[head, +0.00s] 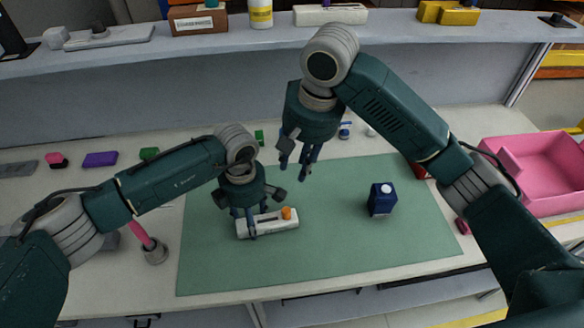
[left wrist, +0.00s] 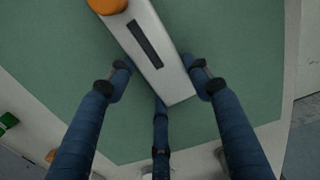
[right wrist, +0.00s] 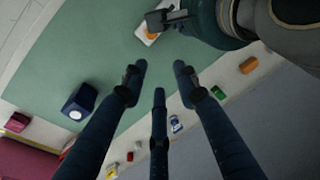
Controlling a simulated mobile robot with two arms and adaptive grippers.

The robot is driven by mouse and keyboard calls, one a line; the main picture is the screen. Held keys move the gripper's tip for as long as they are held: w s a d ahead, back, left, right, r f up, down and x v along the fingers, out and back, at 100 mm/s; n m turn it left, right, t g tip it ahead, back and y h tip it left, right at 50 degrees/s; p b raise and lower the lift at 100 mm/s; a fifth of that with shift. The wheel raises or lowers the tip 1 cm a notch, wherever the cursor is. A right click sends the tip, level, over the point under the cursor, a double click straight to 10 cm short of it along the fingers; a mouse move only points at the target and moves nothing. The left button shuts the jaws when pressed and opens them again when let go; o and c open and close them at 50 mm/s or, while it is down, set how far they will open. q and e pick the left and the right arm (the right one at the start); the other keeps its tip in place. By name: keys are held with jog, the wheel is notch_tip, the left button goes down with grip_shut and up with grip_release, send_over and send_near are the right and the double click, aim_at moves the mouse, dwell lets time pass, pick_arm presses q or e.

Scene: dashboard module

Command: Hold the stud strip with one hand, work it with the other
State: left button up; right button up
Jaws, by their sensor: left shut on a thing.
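The stud strip (head: 272,222) is a white bar with a dark slot and an orange knob (head: 286,212) at its right end. It lies on the green mat (head: 330,240), left of the mat's middle. My left gripper (head: 247,220) comes down over the bar and is shut on it. In the left wrist view the fingers are at the sides of the white bar (left wrist: 165,75), near its slot. My right gripper (head: 295,168) hangs above the far part of the mat, behind the strip. Its fingers (right wrist: 160,85) are spread and empty.
A dark blue box (head: 382,199) stands on the mat at the right. A pink bin (head: 540,185) is on the table's right side. A grey cup with a pink stick (head: 153,250) stands left of the mat. A shelf (head: 180,48) runs along the back.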

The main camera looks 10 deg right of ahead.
aim_at(287, 210)
jog(key=shift+n, duration=0.3)
jog(key=s+x, duration=0.1)
jog(key=x, duration=0.4)
jog(key=s+x, duration=0.1)
jog(key=x, duration=0.4)
jog(key=s+x, duration=0.1)
jog(key=x, duration=0.4)
jog(key=shift+s+a+f, duration=0.1)
jog(key=shift+s+f, duration=0.05)
jog(key=shift+f, duration=0.25)
jog(key=shift+c, duration=0.2)
grip_shut()
jog(key=shift+w+a+v, duration=0.15)
jog(key=shift+v, duration=0.85)
jog(key=shift+w+a+v, duration=0.1)
jog(key=shift+w+v, duration=0.05)
jog(key=shift+v, duration=0.85)
jog(key=shift+w+a+v, duration=0.15)
jog(key=shift+v, duration=0.8)
jog(key=shift+r, duration=0.1)
